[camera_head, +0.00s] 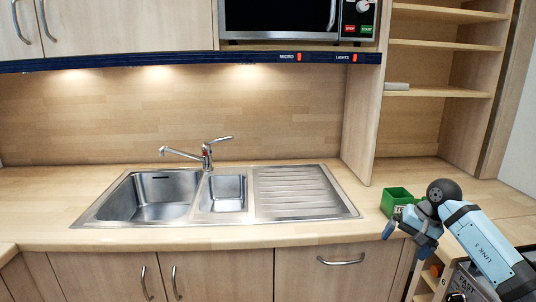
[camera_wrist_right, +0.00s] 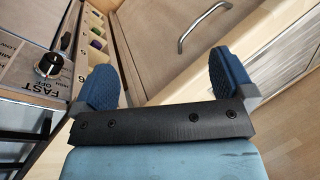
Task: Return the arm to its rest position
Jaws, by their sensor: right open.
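My right gripper (camera_head: 406,240) is in front of the counter's edge at the right in the head view, below a green box. Its forearm comes in from the lower right. In the right wrist view the right gripper (camera_wrist_right: 160,82) has its two blue pads wide apart, with nothing between them. Beyond the pads are a wooden cabinet front and a metal handle (camera_wrist_right: 196,27). My left gripper is not in view.
A green box (camera_head: 397,200) stands on the counter (camera_head: 300,235) beside my right wrist. A sink (camera_head: 150,197) with a tap is left of it. A panel with a knob (camera_wrist_right: 48,64) and a compartment rack (camera_wrist_right: 97,28) are near the right gripper. Shelves (camera_head: 440,91) rise behind.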

